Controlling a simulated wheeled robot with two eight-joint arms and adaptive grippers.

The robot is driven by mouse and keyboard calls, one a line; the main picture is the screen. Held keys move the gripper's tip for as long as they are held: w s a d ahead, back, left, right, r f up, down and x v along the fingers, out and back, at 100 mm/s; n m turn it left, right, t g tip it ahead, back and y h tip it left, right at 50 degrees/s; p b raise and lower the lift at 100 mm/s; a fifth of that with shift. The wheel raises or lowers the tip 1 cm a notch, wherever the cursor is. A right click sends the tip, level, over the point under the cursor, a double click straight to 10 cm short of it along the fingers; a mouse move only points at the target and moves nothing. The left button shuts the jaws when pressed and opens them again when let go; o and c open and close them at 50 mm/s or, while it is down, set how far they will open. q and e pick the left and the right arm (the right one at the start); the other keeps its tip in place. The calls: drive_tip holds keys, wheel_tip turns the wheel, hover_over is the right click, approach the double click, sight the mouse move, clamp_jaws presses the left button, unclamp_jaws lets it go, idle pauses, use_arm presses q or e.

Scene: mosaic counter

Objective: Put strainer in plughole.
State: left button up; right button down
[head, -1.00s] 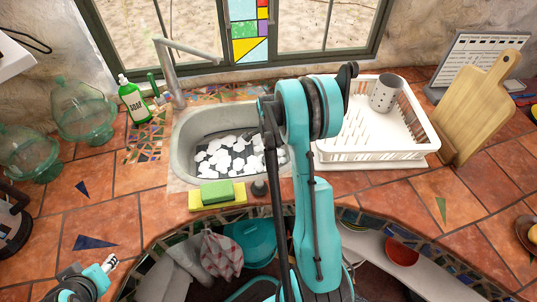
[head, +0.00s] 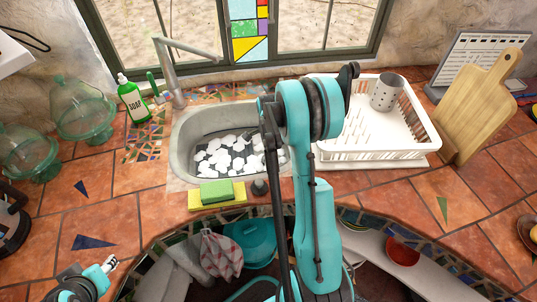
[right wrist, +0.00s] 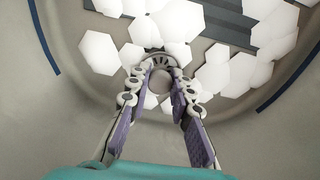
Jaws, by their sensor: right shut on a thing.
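The grey basin (head: 184,150) is set in the tiled counter, with white hexagonal pieces scattered over its floor. In the right wrist view, my right gripper (right wrist: 162,76) has its purple-padded fingers close together on a small round grey strainer (right wrist: 159,62) with dark slots, low over the basin floor. The fingers cover part of it, and I cannot tell the plughole apart from it. In the head view my right arm hides this gripper and the strainer. My left gripper (head: 110,263) is small at the lower left, away from the sink; its jaw state is unclear.
A tap (head: 175,78) stands behind the basin's left, by a green soap bottle (head: 134,101). A green and yellow sponge (head: 216,192) and a small dark stopper-like object (head: 259,188) lie at the front edge. A white dish rack (head: 375,150) stands close on the right.

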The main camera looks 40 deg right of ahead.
use_arm(q)
drive_tip(key=shift+f, duration=0.15)
use_arm(e)
drive_tip(key=shift+f, duration=0.2)
use_arm(q)
drive_tip(key=shift+f+b, duration=0.3)
drive_tip(key=shift+b, duration=0.2)
use_arm(e)
drive_tip(key=shift+f, duration=0.3)
use_arm(q)
drive_tip(key=shift+f, duration=0.3)
use_arm(e)
drive_tip(key=shift+f, duration=0.2)
drive_tip(key=c, duration=0.8)
unclamp_jaws()
use_arm(q)
wheel_tip(320, 180, up, 8)
drive_tip(key=p, duration=0.7)
drive_tip(key=shift+p, duration=0.3)
use_arm(e)
wheel_tip(320, 180, up, 12)
drive_tip(key=shift+r, duration=0.1)
